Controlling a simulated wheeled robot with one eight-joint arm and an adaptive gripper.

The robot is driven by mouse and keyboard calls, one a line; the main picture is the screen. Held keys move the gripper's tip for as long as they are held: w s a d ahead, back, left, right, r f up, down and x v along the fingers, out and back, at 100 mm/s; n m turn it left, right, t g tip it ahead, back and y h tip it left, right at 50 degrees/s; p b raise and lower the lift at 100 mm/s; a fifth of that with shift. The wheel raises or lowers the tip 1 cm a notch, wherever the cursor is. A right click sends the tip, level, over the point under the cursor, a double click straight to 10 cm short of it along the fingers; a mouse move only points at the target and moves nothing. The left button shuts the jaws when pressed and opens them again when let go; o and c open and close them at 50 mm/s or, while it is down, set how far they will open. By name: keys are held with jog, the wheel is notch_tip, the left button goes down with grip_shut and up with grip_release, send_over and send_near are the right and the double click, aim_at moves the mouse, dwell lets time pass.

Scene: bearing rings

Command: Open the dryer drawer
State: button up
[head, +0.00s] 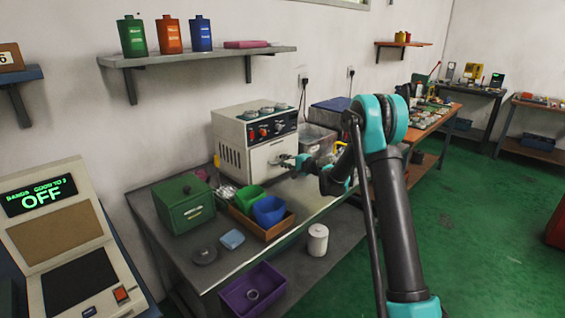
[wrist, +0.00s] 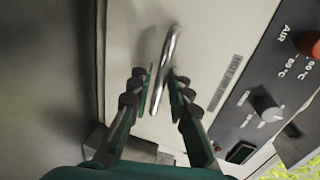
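The dryer (head: 229,136) is a cream box with a dark control panel, standing on the grey bench against the wall. Its pale drawer front (head: 262,158), below the panel, looks flush with the body. In the wrist view a curved metal handle (wrist: 166,62) stands out from the pale drawer front (wrist: 205,45). My gripper (wrist: 162,78) is open at the handle, with one finger on each side and small gaps visible. In the head view my gripper (head: 296,161) is in front of the drawer and hides part of it.
A clear container (head: 317,138) is right of the dryer.

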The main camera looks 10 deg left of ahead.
jog(key=shift+w+a, duration=0.1)
jog(key=shift+a, duration=0.05)
grip_shut()
dwell(0.4)
jog(key=f+v, duration=0.2)
jog(key=v, duration=0.7)
jog(key=f+v, duration=0.2)
jog(key=v, duration=0.8)
jog(key=shift+s+d, duration=0.25)
jog(key=shift+d, duration=0.1)
grip_release()
